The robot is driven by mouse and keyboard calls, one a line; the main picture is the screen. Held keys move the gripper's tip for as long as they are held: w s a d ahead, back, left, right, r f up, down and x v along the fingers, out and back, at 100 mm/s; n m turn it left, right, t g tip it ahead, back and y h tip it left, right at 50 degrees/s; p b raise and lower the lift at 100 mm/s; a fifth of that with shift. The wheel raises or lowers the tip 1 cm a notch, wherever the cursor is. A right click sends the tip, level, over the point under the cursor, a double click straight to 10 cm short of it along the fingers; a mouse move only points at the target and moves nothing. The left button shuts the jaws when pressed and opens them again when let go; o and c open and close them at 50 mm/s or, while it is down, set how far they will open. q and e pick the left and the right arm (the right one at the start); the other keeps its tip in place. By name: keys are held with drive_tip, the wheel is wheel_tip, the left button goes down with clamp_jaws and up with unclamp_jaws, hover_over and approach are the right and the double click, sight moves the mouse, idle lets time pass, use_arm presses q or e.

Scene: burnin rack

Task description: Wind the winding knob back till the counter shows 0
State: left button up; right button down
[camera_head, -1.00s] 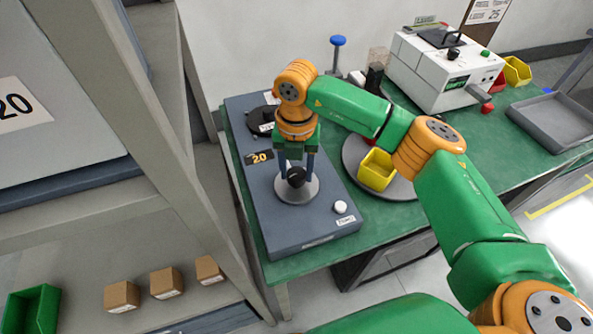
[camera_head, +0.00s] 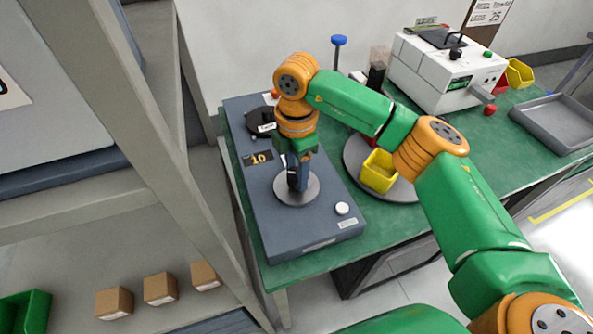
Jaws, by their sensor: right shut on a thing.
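The winding knob (camera_head: 292,181) is a small black knob on a grey round disc (camera_head: 312,192), on top of a long blue-grey unit (camera_head: 275,222) on the green table. My right gripper (camera_head: 298,183) points down from above and is shut on the knob, which its fingers partly hide. The counter (camera_head: 258,159) is a small dark display left of the gripper and reads 10 in yellow digits. A white button (camera_head: 342,208) sits on the unit's near right part. My left gripper is not in view.
A yellow bin (camera_head: 379,171) stands on a round grey plate (camera_head: 351,153) right of the unit. A white machine (camera_head: 440,75) and a grey tray (camera_head: 556,121) stand further right. A grey rack post (camera_head: 165,150) rises close on the left.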

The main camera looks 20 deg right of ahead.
sight(296, 173)
drive_tip(key=shift+m+b, duration=0.45)
drive_tip(key=shift+m, duration=1.75)
drive_tip(key=shift+c, duration=1.4)
unclamp_jaws()
drive_tip(key=shift+r, duration=0.1)
wheel_tip(296, 173, up, 7)
drive_tip(key=shift+b, duration=0.6)
